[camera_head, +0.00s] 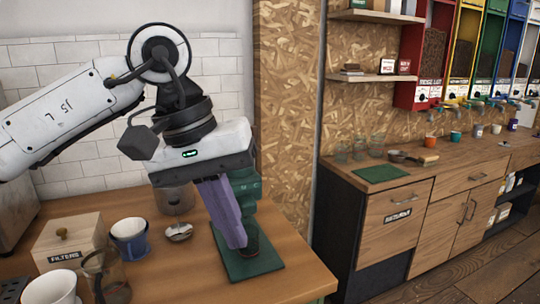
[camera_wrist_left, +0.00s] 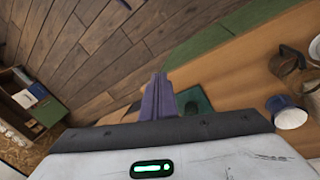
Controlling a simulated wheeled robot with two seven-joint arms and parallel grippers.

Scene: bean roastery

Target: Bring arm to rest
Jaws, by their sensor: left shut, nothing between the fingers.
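My left arm comes in from the left in the head view, over the near wooden table. Its left gripper (camera_head: 238,242) points down with purple fingers pressed together and nothing between them. The shut fingers also show in the left wrist view (camera_wrist_left: 157,98). A green upright object (camera_head: 247,187) stands close behind the fingers and is partly hidden by them; I cannot tell whether they touch it. It stands at a dark green mat (camera_head: 262,266), which also shows beside the fingers in the left wrist view (camera_wrist_left: 195,101). My right gripper is not in view.
On the near table are a wooden filters box (camera_head: 75,238), a white-and-blue cup (camera_head: 130,238), a glass carafe (camera_head: 112,289), a white cup (camera_head: 50,289), a small metal dish (camera_head: 179,231) and a glass vessel (camera_head: 176,199). A wooden counter (camera_head: 460,158) with colored dispensers stands right, across open floor.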

